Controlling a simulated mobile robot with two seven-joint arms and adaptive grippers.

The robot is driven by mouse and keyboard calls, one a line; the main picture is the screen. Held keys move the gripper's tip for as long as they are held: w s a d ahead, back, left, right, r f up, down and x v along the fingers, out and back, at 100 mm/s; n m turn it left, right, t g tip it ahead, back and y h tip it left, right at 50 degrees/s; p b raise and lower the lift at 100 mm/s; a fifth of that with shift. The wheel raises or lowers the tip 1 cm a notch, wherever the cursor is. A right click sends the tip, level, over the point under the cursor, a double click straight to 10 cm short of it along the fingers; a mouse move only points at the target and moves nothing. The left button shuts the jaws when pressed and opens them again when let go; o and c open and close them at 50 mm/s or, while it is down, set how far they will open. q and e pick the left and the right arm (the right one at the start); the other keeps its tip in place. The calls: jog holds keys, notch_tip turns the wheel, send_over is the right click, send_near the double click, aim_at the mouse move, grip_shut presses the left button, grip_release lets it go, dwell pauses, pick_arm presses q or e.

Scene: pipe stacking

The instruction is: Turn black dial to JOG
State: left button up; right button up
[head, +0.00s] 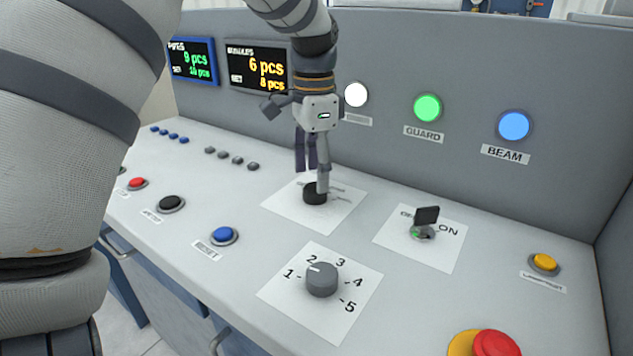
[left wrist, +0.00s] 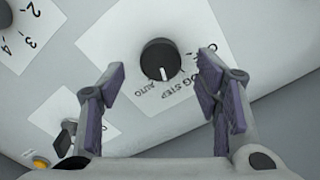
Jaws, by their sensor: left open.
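The black dial (head: 314,194) sits on a white label plate (head: 338,219) on the sloped console. In the left wrist view the dial (left wrist: 159,60) shows a white pointer line, directed roughly at STEP. The words there read JOG, partly hidden by a finger, then STEP and AUTO. My left gripper (head: 313,177) is above the dial, pointing down, and hides part of its plate. In the left wrist view my left gripper (left wrist: 161,72) is open, with a finger on either side of the dial and nothing held. I cannot tell whether a fingertip touches it. My right gripper is not in view.
A key switch (head: 424,228) stands to the right, and a grey numbered dial (head: 321,279) is in front. A blue button (head: 224,235), a yellow button (head: 544,262) and a red emergency button (head: 495,343) are nearby. The upright panel (head: 460,70) rises behind.

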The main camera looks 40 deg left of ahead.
aim_at(315, 187)
pick_arm(q)
notch_tip(315, 187, down, 3)
jog(key=shift+f, duration=0.2)
jog(key=shift+c, duration=0.3)
jog(key=c, duration=1.1)
jog(key=shift+r+n, duration=0.15)
jog(key=shift+n, duration=0.85)
jog(key=n, duration=0.5)
jog(key=shift+n+p, duration=0.35)
jog(key=shift+n, duration=0.05)
